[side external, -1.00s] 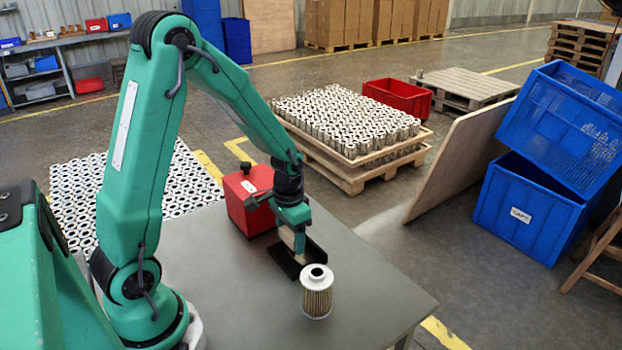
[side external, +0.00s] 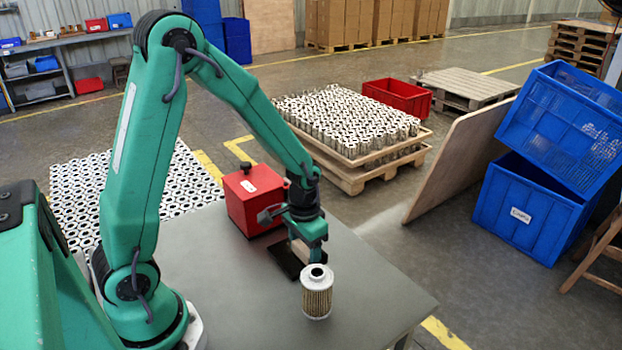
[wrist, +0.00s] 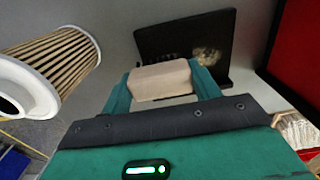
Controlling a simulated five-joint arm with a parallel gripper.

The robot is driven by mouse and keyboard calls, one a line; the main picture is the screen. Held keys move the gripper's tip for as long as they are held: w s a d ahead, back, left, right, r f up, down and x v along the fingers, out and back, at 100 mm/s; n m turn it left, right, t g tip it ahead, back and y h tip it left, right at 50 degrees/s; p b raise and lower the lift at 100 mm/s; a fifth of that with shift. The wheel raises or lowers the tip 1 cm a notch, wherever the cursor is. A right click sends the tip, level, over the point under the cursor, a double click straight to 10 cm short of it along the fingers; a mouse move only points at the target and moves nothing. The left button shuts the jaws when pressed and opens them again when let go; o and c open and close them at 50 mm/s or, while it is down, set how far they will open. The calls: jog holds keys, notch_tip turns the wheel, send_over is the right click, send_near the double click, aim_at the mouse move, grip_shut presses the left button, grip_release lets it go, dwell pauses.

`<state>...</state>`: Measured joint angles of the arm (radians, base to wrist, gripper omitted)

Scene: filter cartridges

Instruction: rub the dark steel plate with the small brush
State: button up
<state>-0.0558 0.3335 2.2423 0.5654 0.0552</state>
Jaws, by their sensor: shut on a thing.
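My gripper (side external: 304,246) is shut on the small brush (side external: 299,251), whose pale wooden block (wrist: 160,80) shows between the two green fingers in the wrist view. The dark steel plate (side external: 283,262) lies on the grey table, partly hidden by the brush and gripper in the side view. In the wrist view the plate (wrist: 165,38) is just beyond the brush, with a pale brownish patch on its right part. The brush is over or at the plate's near edge. Its bristles are hidden, so I cannot tell whether they touch.
A filter cartridge (side external: 317,294) stands upright on the table close to my gripper, at the left in the wrist view (wrist: 52,60). A red box (side external: 252,198) stands behind the plate. The grey table (side external: 222,285) is clear toward the front.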

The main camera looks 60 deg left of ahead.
jog(key=shift+a, duration=4.15)
jog(key=shift+a+r, duration=0.15)
jog(key=shift+a, duration=0.05)
notch_tip(320, 180, up, 8)
jog(key=shift+d, duration=0.15)
